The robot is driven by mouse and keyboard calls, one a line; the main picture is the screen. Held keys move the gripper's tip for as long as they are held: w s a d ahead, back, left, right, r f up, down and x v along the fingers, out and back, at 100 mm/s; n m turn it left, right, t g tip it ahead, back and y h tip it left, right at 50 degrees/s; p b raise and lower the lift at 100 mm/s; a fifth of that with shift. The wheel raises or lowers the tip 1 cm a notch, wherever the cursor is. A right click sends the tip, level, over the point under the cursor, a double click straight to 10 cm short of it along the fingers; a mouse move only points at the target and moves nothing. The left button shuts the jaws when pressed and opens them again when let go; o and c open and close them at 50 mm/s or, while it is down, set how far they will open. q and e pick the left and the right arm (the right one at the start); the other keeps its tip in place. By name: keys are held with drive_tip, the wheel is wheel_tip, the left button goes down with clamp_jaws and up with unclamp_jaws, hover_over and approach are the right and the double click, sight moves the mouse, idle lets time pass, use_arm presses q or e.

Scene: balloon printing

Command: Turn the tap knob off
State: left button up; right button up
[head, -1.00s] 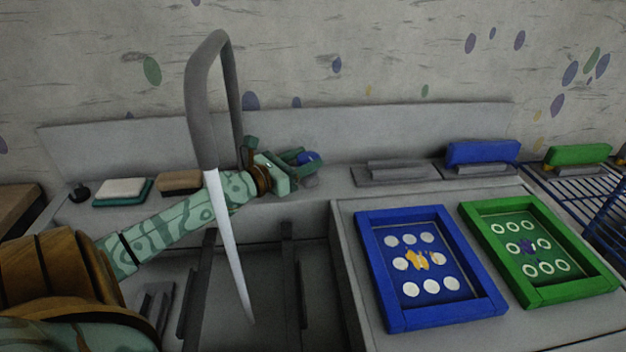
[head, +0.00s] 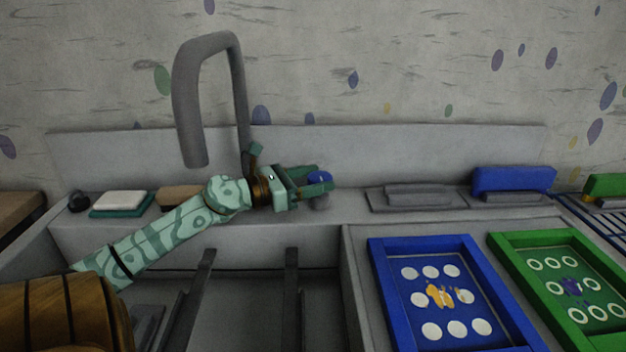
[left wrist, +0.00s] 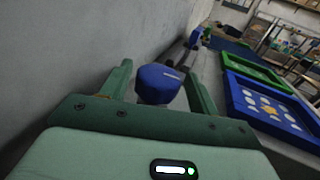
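The blue tap knob (head: 320,176) sits on a grey base on the sink's back ledge, to the right of the grey tap spout (head: 190,105). No water runs from the spout. My left gripper (head: 322,181) reaches the knob from the left. In the left wrist view the knob (left wrist: 158,84) stands between the two green fingers of the left gripper (left wrist: 160,82), with a small gap visible on each side. The fingers look open around it. A short light mark shows on the knob's top. My right gripper is not in view.
A sponge on a teal tray (head: 122,204) and a brown block (head: 180,197) lie on the ledge to the left. A blue frame (head: 383,290) and a green frame (head: 520,268) lie on the right counter. A blue-handled squeegee (head: 512,180) rests behind them.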

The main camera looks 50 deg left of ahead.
sight(313, 179)
use_arm(q)
drive_tip(key=shift+o, duration=0.2)
drive_tip(key=r+p, duration=0.2)
drive_tip(key=r, duration=0.1)
drive_tip(key=r+p, duration=0.1)
drive_tip(key=r, duration=0.1)
drive_tip(key=shift+s+d, duration=0.3)
drive_tip(key=s+d+r+p, duration=0.8)
drive_tip(key=s+p, duration=0.2)
drive_tip(key=p, duration=0.3)
drive_tip(key=shift+d, duration=0.3)
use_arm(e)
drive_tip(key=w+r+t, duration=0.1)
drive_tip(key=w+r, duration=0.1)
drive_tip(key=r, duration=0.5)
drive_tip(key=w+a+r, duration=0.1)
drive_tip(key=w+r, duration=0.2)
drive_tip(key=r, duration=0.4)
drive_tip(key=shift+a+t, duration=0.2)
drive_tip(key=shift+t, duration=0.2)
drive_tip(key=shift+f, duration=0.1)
